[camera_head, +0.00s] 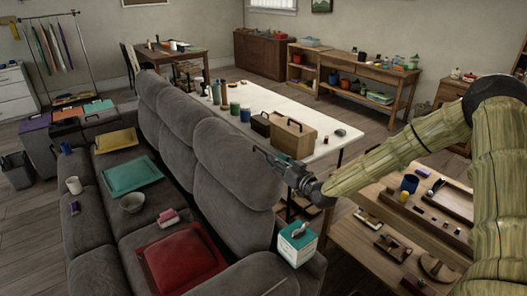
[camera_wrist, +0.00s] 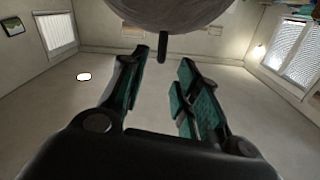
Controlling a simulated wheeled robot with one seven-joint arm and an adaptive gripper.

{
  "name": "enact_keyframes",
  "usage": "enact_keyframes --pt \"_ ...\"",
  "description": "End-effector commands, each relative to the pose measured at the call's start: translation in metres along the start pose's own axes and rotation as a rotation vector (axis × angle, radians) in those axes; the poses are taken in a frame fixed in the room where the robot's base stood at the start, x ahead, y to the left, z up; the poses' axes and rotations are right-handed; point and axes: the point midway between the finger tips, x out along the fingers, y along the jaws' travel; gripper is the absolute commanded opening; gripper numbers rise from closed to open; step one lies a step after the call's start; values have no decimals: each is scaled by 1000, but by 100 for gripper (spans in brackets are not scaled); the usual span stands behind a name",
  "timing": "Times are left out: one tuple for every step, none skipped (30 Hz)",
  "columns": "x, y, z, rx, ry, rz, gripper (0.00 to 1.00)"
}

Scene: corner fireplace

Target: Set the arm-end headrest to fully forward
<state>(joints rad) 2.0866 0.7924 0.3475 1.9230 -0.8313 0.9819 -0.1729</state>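The grey sofa (camera_head: 92,225) stands at the left with several cushioned headrests along its back. The headrest at the near arm end (camera_head: 237,165) is rounded and looks roughly upright; its exact tilt is hard to tell. My gripper (camera_head: 262,155) is at the right, rear edge of that headrest in the head view; whether it touches cannot be told. In the wrist view my gripper (camera_wrist: 166,60) is open, with a gap between its teal-padded fingers. A large rounded grey surface (camera_wrist: 185,12) with a short dark peg lies beyond the fingertips; it may be the headrest.
A white table (camera_head: 265,98) behind the sofa holds a brown case (camera_head: 293,138), bottles and cans. A teal-topped box (camera_head: 297,242) sits by the sofa's near arm. A wooden table (camera_head: 350,240) with tools is at the right. A red cushion (camera_head: 180,262) lies on the seat.

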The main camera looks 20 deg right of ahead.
Motion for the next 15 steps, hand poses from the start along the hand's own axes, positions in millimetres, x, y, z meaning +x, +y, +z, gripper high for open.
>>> enact_keyframes --pt "7 0 -2 -1 -1 0 32" --pt "12 0 -2 -2 -2 0 32" --pt "18 -1 -2 -2 -2 -1 32" --pt "23 -1 -2 -1 -2 -1 32" --pt "27 -1 -1 -1 -3 -1 32" --pt "33 -1 -1 0 -3 0 32" --pt "37 -1 -1 0 -2 -1 32" --pt "42 -1 -2 -1 -2 -1 32" --pt "48 -1 -1 -1 -2 -1 32" --pt "52 -1 -1 -1 -3 -1 32" --pt "56 -1 -1 -1 -2 0 32" --pt "60 -1 -1 0 -1 0 32" --pt "64 -1 -1 0 -2 0 32" --pt "67 -1 -1 -1 -2 0 32" --pt "71 -1 0 -1 -3 0 32"
